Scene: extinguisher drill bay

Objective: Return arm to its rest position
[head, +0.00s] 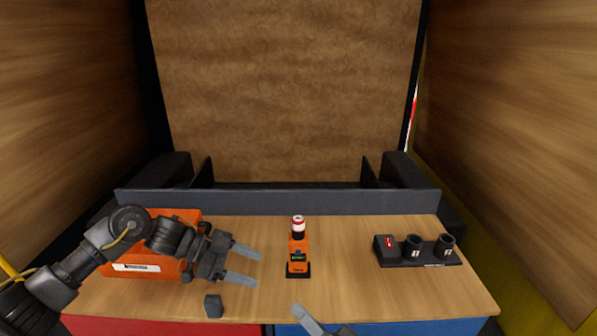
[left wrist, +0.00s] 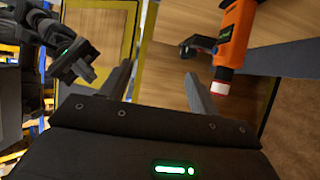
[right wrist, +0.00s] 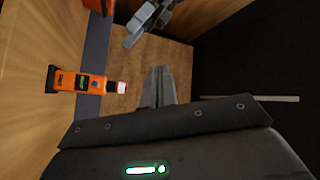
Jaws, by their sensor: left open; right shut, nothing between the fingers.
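My left gripper (head: 258,267) is open and empty over the left part of the table, its two fingers pointing right toward the orange device. It is also open in the left wrist view (left wrist: 158,75). My right gripper (head: 298,310) shows only partly at the bottom edge of the head view. In the right wrist view its fingers (right wrist: 158,70) are shut together with nothing between them. The orange device (head: 298,256) with a red-and-white top stands upright on the table, apart from both grippers. It also shows in the right wrist view (right wrist: 80,82).
An orange case (head: 135,268) lies at the left, partly hidden behind my left arm. A small dark grey block (head: 213,305) sits near the front edge. A black holder with two cups (head: 415,252) stands at the right. The wooden table (head: 345,270) is bare between device and holder.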

